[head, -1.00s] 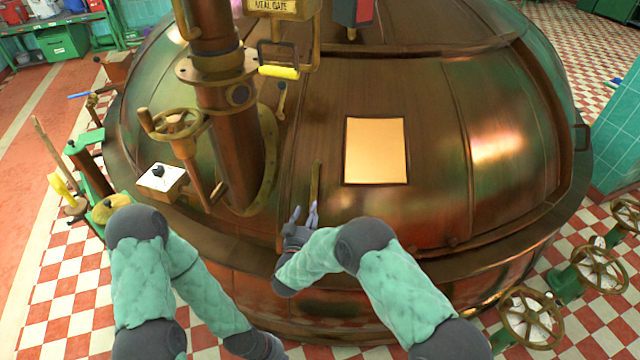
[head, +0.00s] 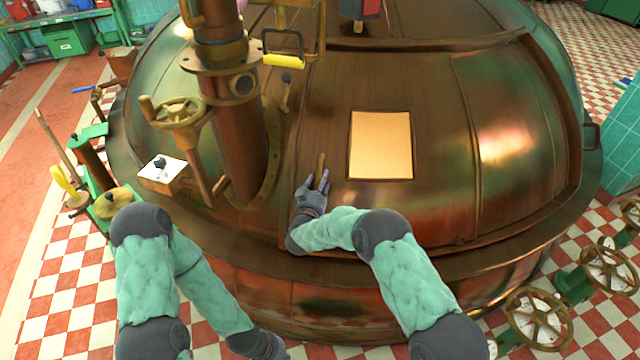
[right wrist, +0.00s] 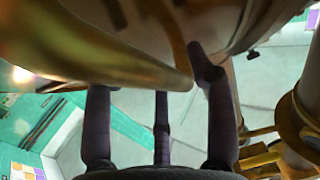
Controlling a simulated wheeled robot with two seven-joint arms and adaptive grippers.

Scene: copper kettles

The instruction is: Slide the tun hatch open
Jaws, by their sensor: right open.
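The copper tun (head: 425,215) fills the middle of the head view. Its front hatch panel (head: 335,125) carries a pale, lit rectangular pane (head: 381,145). A short upright brass handle (head: 320,163) stands left of the pane. My right gripper (head: 318,181) is open at the lower end of this handle, with its fingers reaching up. In the right wrist view, a brass bar (right wrist: 110,62) crosses close above the spread fingers (right wrist: 162,120); I cannot tell if they touch it. My left gripper (head: 266,346) is low at the bottom edge, its fingers unclear.
A thick copper pipe (head: 235,145) with a brass handwheel (head: 177,112) rises left of the handle. A yellow-gripped lever (head: 284,60) hangs above. Valve wheels (head: 540,318) stand at the lower right. The dome right of the pane is clear.

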